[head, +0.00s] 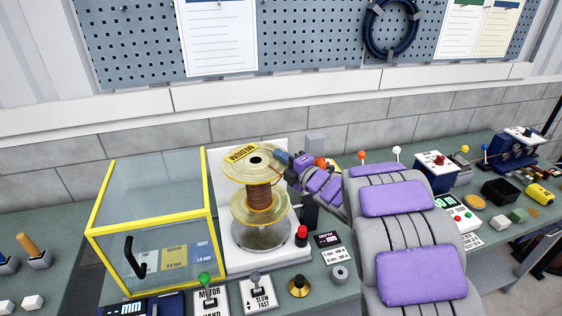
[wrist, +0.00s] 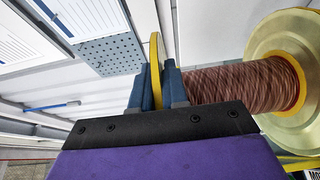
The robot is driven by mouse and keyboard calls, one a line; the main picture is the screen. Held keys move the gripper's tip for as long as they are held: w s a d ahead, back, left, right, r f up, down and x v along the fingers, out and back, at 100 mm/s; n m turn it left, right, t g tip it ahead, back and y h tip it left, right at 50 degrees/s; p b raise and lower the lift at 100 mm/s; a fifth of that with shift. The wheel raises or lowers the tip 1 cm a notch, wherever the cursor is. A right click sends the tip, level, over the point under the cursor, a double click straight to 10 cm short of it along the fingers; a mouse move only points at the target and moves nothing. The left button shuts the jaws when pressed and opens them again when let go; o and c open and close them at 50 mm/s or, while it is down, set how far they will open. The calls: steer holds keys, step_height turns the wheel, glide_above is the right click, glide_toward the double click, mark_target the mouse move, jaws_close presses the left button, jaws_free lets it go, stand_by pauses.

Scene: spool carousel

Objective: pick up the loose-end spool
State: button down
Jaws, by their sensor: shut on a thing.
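A spool with pale yellow flanges and reddish-brown wire (head: 258,196) stands upright over a round clear-grey part of a white machine (head: 228,258). A yellow lettered label lies on its top flange. My gripper (head: 281,158) reaches in from the right at the top flange. In the wrist view, my gripper's blue fingers (wrist: 159,85) are shut on the thin yellow flange edge (wrist: 154,68). The wire winding (wrist: 240,88) and the other flange (wrist: 300,45) extend to the right there. I cannot tell whether the spool's underside touches the part below. No loose wire end is clearly visible.
A clear box with yellow edges (head: 95,226) stands close on the left. A red button (head: 302,232) and a black knob with a brass base (head: 299,285) are near the machine. Several levers, blocks and devices crowd the bench at right. A pegboard (head: 310,50) hangs behind.

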steer(key=shift+r+p, duration=0.65)
steer(key=shift+r, duration=1.45)
steer(key=shift+a+r+p, duration=0.1)
steer(key=shift+r+p, duration=1.1)
steer(key=shift+r, duration=1.15)
steer(key=shift+s+d+f+b, duration=0.1)
steer(key=shift+s+d+b, duration=0.1)
steer(key=shift+s, duration=0.4)
steer(key=shift+s+d+r+b, duration=0.15)
steer(key=shift+s+b, duration=0.1)
steer(key=shift+s, duration=0.4)
steer(key=shift+s+d+f+b, duration=0.15)
steer(key=shift+s+d+b, duration=0.05)
steer(key=shift+s, duration=0.4)
steer(key=s+d+b, duration=0.4)
steer(key=s+b, duration=0.1)
steer(key=s, duration=1)
steer(key=shift+s+d+b, duration=0.2)
steer(key=shift+s+b, duration=0.15)
steer(key=shift+b, duration=0.05)
steer(key=shift+w, duration=0.1)
